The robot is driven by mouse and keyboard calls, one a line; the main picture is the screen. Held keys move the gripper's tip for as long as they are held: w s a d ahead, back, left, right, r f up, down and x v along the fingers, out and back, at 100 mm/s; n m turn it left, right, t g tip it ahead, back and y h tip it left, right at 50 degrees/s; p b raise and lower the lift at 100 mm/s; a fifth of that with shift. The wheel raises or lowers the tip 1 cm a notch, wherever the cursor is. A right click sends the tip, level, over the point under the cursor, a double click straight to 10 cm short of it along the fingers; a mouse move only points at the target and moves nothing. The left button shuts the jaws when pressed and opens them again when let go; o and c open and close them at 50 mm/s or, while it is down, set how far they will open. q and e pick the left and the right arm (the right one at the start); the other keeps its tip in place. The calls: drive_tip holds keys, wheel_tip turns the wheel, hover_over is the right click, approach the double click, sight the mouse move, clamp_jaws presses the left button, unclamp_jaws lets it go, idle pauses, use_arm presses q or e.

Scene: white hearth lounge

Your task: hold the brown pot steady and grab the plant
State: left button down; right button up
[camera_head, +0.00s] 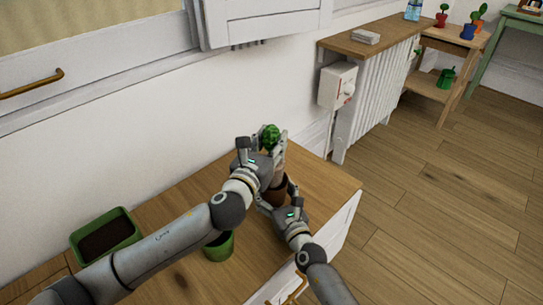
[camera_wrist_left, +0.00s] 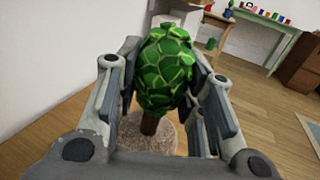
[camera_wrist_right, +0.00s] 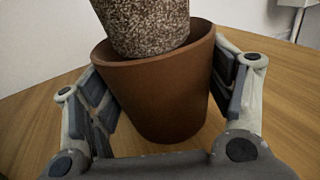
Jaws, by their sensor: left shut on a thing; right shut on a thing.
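The plant has a green leafy crown (camera_head: 270,137), a short brown stem and a speckled root ball (camera_wrist_right: 148,28). My left gripper (camera_head: 262,146) is shut on the plant, with its fingers on both sides of the crown (camera_wrist_left: 164,70). The brown pot (camera_wrist_right: 162,95) stands upright on the wooden top. My right gripper (camera_wrist_right: 165,95) is shut on the pot, one finger on each side. The root ball is raised in the pot's mouth, its lower end at about rim height. In the head view the grippers hide most of the pot.
A green planter with dark soil (camera_head: 105,236) and a small green pot (camera_head: 219,246) stand on the wooden cabinet top (camera_head: 325,184), left of the grippers. A white wall with a control box (camera_head: 338,86) is behind. A radiator (camera_head: 375,95) stands beyond.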

use_arm(q)
drive_tip(key=shift+r, duration=1.3)
use_arm(e)
drive_tip(key=o, duration=1.1)
